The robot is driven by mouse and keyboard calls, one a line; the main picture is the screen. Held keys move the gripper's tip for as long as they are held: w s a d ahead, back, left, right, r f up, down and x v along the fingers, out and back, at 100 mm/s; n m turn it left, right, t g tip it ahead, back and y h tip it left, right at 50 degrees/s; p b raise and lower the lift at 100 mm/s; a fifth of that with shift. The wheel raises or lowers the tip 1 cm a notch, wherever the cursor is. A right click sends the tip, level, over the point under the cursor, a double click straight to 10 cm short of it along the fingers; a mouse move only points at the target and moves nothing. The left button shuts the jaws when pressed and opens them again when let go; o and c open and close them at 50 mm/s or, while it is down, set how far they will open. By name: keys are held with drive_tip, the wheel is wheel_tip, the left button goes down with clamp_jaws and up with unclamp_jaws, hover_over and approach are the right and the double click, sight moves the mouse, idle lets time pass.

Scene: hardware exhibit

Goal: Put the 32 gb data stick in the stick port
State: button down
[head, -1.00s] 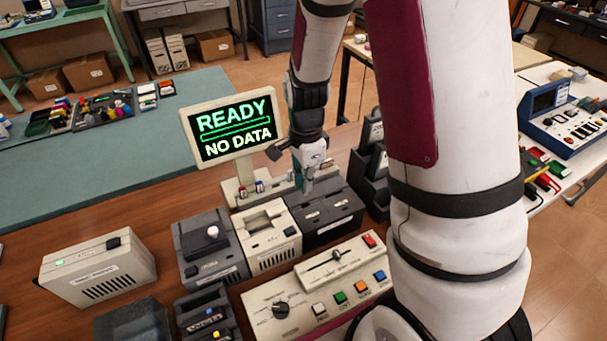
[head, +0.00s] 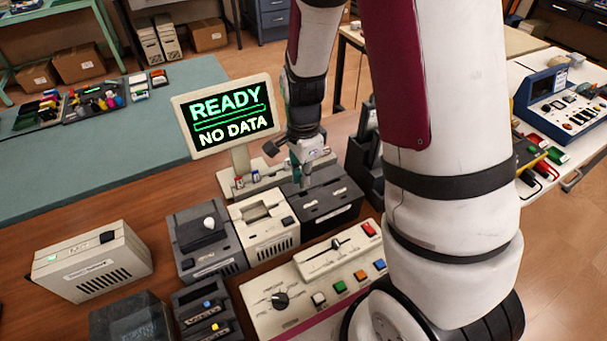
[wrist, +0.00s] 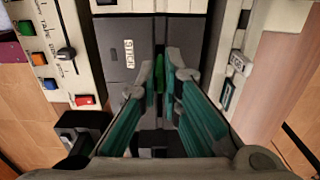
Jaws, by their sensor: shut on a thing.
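My gripper (wrist: 160,66) has teal fingers, shut on a narrow green stick (wrist: 159,75) in the wrist view. No size label is readable on it. The fingertips are over the dark module (wrist: 112,38) marked "STICK", close to its top. The module also shows in the head view (head: 325,208), where my gripper (head: 302,174) points down at its rear part. The port opening is hidden by the fingers and stick, so I cannot tell whether the stick touches it. The screen (head: 228,115) reads "READY" and "NO DATA".
A pale rack (head: 226,184) with small coloured sticks stands behind the modules. A cream module (head: 262,232) and a grey module with a white knob (head: 206,248) stand to the left. A control panel (head: 316,290) is in front, and a dark upright holder (head: 362,165) is to the right.

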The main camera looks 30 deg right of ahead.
drive_tip(key=shift+f, duration=0.65)
idle(1.5)
drive_tip(key=shift+f+b, duration=0.6)
drive_tip(key=shift+f, duration=0.6)
drive_tip(key=c, duration=1.7)
unclamp_jaws()
drive_tip(key=shift+r, duration=0.1)
drive_tip(key=shift+r+p, duration=2.4)
drive_tip(key=shift+r, duration=1.6)
